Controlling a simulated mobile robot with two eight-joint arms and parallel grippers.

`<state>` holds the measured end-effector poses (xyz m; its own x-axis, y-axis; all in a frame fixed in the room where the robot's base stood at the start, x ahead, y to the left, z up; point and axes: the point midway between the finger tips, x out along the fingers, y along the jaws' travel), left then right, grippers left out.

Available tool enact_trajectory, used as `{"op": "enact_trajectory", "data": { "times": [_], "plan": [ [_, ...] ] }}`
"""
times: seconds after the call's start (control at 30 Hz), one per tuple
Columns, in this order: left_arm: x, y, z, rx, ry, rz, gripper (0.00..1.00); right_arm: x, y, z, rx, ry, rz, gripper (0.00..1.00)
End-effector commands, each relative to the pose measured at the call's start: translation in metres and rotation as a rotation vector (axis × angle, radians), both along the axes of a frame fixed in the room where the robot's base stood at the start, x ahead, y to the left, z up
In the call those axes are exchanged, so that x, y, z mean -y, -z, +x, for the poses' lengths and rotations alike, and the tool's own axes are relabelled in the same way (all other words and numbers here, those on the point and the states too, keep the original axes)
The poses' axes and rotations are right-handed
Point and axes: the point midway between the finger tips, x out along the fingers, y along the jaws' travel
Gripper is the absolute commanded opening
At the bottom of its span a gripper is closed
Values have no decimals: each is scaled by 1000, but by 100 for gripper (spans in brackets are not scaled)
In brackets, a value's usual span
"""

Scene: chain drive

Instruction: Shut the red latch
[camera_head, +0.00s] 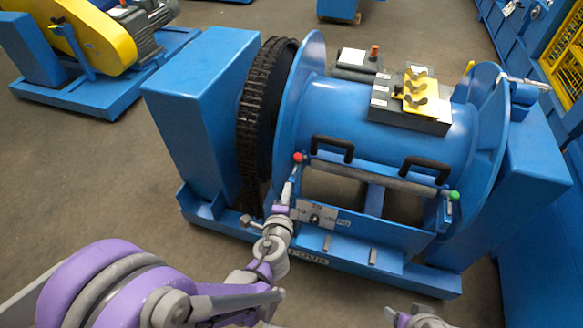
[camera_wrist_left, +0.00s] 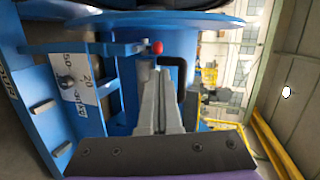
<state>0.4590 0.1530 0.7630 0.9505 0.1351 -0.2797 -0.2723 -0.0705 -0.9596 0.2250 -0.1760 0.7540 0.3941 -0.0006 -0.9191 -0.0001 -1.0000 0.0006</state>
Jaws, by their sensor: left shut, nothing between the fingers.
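The red latch shows as a red knob (camera_head: 298,157) at the left end of the long bar below the drum cover, beside the left drum flange. In the left wrist view the red knob (camera_wrist_left: 157,47) stands at the end of a blue arm, just beyond the fingertips. My left gripper (camera_head: 292,178) is shut and empty, pointing up at the knob from just below it. Its closed grey fingers (camera_wrist_left: 155,82) also show in the left wrist view; I cannot tell if they touch the knob.
A green knob (camera_head: 454,196) sits at the bar's right end. Black handles (camera_head: 332,148) stick up from the blue drum (camera_head: 340,120). A marked plate (camera_head: 316,215) is close to my left gripper. A black chain (camera_head: 255,130) runs at left. Floor at lower left is open.

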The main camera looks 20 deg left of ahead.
Motion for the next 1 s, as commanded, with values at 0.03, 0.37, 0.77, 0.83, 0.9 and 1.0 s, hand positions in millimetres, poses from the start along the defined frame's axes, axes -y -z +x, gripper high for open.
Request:
{"op": "enact_trajectory", "data": {
  "times": [0.03,0.37,0.77,0.83,0.9,1.0],
  "plan": [
    [3,5,1,3,14,16,0,0,4,0,-1,0,0,64],
    [5,6,2,7,27,33,0,0,3,0,-1,0,0,64],
    [-1,18,41,6,23,31,0,0,11,1,-4,0,0,64],
    [-2,23,56,6,24,31,0,0,14,1,-5,0,0,64],
    [-4,27,71,6,24,31,0,0,17,1,-6,0,0,64],
    [-7,32,91,6,23,32,0,0,21,1,-7,0,0,64]
  ]
}}
